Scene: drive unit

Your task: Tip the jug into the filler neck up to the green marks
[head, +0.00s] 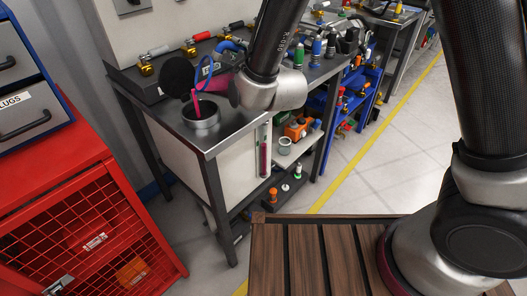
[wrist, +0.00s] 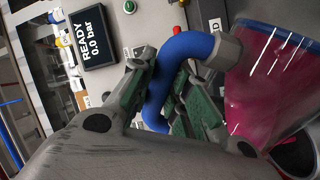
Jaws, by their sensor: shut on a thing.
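The clear jug (wrist: 275,75) holds pink liquid and has a blue handle (wrist: 200,45). My gripper (wrist: 168,92) is shut around that handle. In the head view the jug (head: 216,83) is tilted above the metal filler neck (head: 201,122), partly hidden by my wrist. A pink stream (head: 196,100) runs from the jug down into the neck's opening. The upright sight glass (head: 264,150) on the cabinet's corner shows pink liquid and some green; its exact level against the marks is too small to read.
A round black disc (head: 173,74) stands behind the neck. Valves with red and white handles (head: 200,37) line the bench's back. A red mesh cabinet (head: 85,225) stands left. A display (wrist: 82,50) reads "READY 0.0 bar". A slatted wooden surface (head: 320,255) lies in front.

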